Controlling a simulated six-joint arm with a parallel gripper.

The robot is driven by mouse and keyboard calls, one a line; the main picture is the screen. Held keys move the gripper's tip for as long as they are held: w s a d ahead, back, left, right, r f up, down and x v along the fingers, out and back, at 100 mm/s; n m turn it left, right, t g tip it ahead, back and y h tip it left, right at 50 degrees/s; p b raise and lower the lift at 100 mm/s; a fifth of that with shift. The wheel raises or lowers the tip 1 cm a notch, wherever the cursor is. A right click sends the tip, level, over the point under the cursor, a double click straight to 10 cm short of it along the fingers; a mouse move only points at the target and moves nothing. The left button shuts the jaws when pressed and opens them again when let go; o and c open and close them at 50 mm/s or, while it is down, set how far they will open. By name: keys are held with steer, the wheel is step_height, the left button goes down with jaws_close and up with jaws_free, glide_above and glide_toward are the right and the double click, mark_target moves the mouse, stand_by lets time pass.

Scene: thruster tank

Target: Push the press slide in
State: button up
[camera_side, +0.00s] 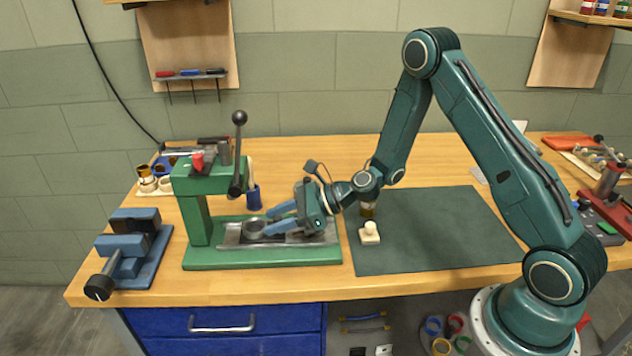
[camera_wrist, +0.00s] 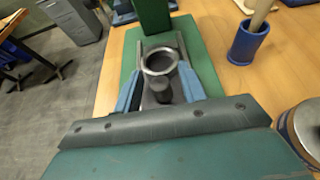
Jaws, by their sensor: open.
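The green press (camera_side: 196,218) stands at the left of the bench, with a black-knobbed lever (camera_side: 238,150) raised upright. The press slide (camera_side: 254,229) carries a grey ring-shaped cup and sits in a metal channel on the green base, a little right of the press column. My gripper (camera_side: 267,221) is low over the channel, its blue fingers pointing left. In the wrist view the open fingers (camera_wrist: 158,82) lie either side of a dark upright knob (camera_wrist: 161,92), with the ring (camera_wrist: 160,61) just ahead. Whether they touch the slide I cannot tell.
A blue vise (camera_side: 130,250) stands left of the press. A blue cup with a wooden handle (camera_wrist: 247,44) stands close beside the base. A dark green mat (camera_side: 430,235) lies to the right, with a small cream block (camera_side: 369,234) on it.

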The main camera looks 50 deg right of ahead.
mark_target(261, 230)
jaws_close()
steer(key=shift+w+a, duration=0.1)
steer(key=shift+w+a, duration=1.35)
steer(key=shift+w, duration=0.05)
jaws_free()
